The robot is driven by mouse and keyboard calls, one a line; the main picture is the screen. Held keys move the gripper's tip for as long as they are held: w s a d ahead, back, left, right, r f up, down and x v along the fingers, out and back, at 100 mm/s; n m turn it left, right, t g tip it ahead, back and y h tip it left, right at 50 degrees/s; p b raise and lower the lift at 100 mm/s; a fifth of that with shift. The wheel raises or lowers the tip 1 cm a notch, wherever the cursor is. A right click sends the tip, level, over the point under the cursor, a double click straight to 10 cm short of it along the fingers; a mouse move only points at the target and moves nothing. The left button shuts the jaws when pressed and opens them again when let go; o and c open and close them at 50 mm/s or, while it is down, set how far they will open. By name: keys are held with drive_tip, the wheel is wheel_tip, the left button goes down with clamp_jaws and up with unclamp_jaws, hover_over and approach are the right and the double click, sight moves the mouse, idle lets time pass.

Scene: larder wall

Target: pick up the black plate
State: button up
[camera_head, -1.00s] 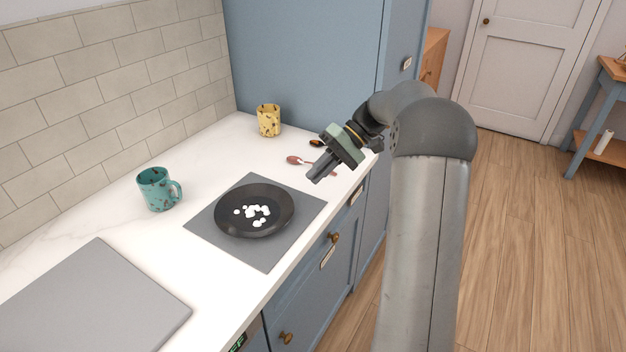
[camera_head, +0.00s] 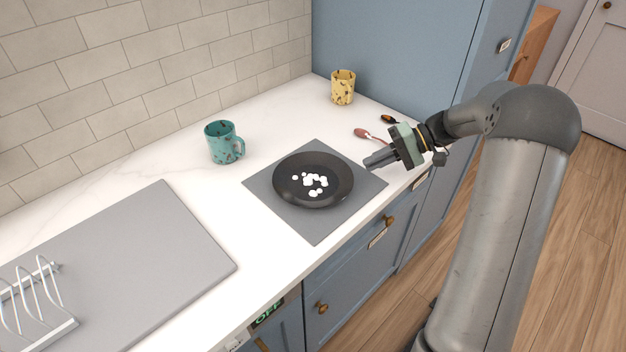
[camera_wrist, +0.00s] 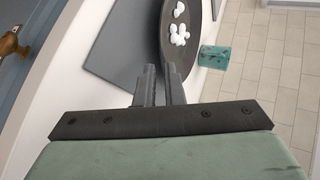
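The black plate (camera_head: 293,188) lies flat on a grey square mat (camera_head: 318,226) on the white counter, with several small white pieces on it. In the wrist view the plate (camera_wrist: 200,32) is at the top, partly cut off, just beyond my fingertips. My gripper (camera_head: 372,162) is to the right of the plate, near the mat's right corner, with its fingers pointing left toward the rim. In the wrist view my gripper (camera_wrist: 160,72) shows a narrow gap between its fingers, with nothing held. I cannot tell the exact height of the fingers above the rim.
A teal mug (camera_head: 222,143) stands left behind the plate and a yellow mug (camera_head: 343,86) at the back. A reddish spoon-like utensil (camera_head: 365,134) lies behind my gripper. A grey board (camera_head: 150,262) and a wire rack (camera_head: 45,300) are at left. A blue cabinet (camera_head: 400,50) bounds the back.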

sight(346, 173)
drive_tip(key=p+x, duration=0.1)
drive_tip(key=x, duration=0.3)
drive_tip(key=shift+w+a, duration=0.15)
drive_tip(key=shift+a+f, duration=0.35)
drive_tip(key=shift+a, duration=0.1)
clamp_jaws()
drive_tip(key=shift+r, duration=0.15)
